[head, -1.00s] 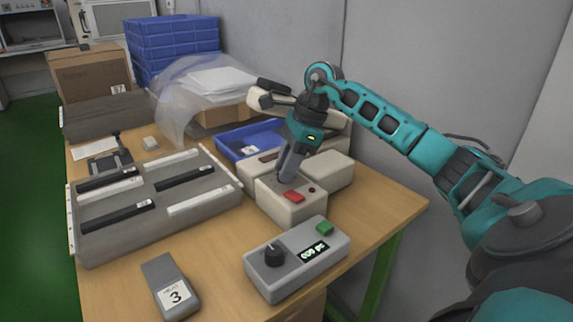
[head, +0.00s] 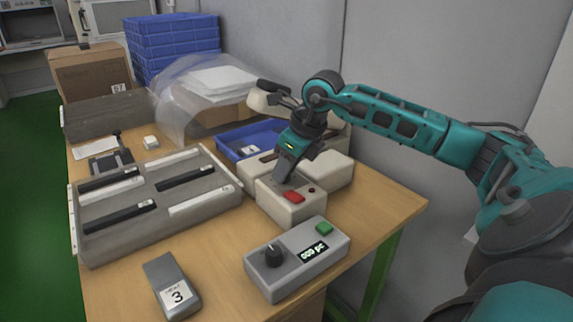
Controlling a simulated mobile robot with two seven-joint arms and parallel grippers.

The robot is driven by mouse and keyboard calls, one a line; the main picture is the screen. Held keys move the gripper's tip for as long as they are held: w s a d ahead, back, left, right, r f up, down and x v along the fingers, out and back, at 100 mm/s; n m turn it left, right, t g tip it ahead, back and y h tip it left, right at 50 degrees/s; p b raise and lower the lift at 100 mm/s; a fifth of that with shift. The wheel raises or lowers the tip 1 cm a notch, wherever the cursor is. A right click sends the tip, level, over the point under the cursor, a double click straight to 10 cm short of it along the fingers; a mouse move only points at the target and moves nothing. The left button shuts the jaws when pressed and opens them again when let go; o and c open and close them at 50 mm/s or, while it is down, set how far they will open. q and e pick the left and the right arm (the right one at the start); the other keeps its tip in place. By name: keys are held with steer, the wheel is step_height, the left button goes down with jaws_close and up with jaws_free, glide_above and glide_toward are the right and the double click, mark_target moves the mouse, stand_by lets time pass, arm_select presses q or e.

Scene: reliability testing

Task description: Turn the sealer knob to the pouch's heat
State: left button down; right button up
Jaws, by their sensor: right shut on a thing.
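The sealer (head: 293,208) is a beige machine with a red button and a small dark red light on its front block. My right gripper (head: 281,178) points down onto the top of that block, left of the red button, and is shut on the sealer knob. Its fingers hide the knob, so its setting cannot be read. The grey pouch (head: 160,269) lies flat at the front of the table, with a white label (head: 178,295) that reads a large 3 under a small, blurred word. My left gripper is out of view.
A grey counter box (head: 272,283) with its own black dial, a display and a green button stands in front of the sealer. A grey slotted rack (head: 150,228) is at left. A blue tray (head: 232,143) sits behind. Bare wood lies between rack and counter box.

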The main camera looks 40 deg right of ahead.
steer(key=m+h, duration=0.1)
steer(key=m, duration=0.1)
steer(key=m+h, duration=0.1)
steer(key=m, duration=0.2)
steer(key=shift+a+m, duration=0.2)
steer(key=shift+m, duration=0.1)
steer(key=m+h, duration=0.1)
steer(key=m, duration=0.1)
steer(key=m+h, duration=0.1)
steer(key=m, duration=0.2)
steer(key=shift+g, duration=0.4)
steer(key=shift+a, duration=0.1)
steer(key=o, duration=1)
